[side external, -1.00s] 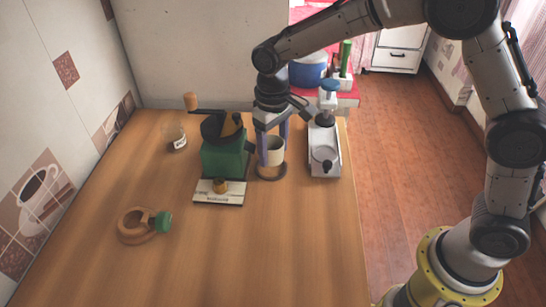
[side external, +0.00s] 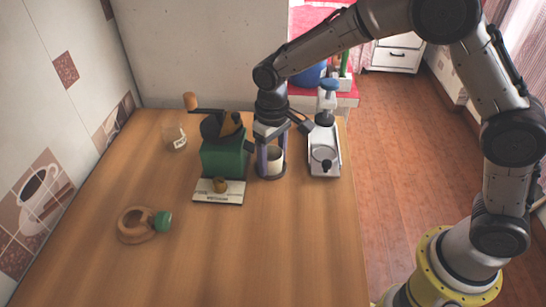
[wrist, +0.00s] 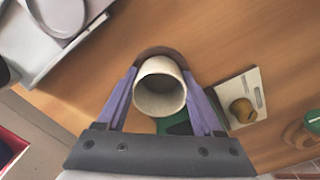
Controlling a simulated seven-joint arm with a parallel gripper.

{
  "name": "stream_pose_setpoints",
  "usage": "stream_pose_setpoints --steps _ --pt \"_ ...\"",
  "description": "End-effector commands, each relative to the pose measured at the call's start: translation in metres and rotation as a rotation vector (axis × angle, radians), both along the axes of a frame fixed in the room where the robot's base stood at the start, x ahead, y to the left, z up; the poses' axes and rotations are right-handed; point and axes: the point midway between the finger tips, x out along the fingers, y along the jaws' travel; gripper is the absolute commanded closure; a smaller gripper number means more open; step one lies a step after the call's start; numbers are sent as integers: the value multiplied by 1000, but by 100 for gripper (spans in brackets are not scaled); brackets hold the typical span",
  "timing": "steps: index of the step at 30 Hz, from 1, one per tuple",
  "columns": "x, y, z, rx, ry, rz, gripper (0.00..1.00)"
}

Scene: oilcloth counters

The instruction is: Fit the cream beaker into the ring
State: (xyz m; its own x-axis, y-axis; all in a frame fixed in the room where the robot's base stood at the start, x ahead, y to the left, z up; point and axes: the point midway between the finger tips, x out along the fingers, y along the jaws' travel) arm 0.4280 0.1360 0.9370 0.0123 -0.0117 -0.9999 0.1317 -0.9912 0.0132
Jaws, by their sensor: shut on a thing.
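The cream beaker (side external: 274,156) is upright between the purple fingers of my gripper (side external: 272,166), which is shut on it. In the wrist view the beaker (wrist: 160,88) shows its open mouth, with a finger on either side. The dark ring (side external: 271,178) lies on the counter around the beaker's foot as seen from the side. In the wrist view, part of the ring (wrist: 158,51) shows as a brown arc beyond the beaker. The fingers hide much of the beaker's lower part, so I cannot tell whether it rests on the counter.
A green grinder (side external: 224,160) with a crank stands close on the left, a white board (side external: 208,196) at its foot. A silver appliance (side external: 324,155) stands close on the right. The front counter is clear.

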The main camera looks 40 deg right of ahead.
Motion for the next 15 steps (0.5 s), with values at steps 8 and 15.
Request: stream_pose_setpoints --steps 8,15 --pt "-3 -1 -14 -6 16 -2 1" --pt "-3 1 -11 -4 17 -4 1"
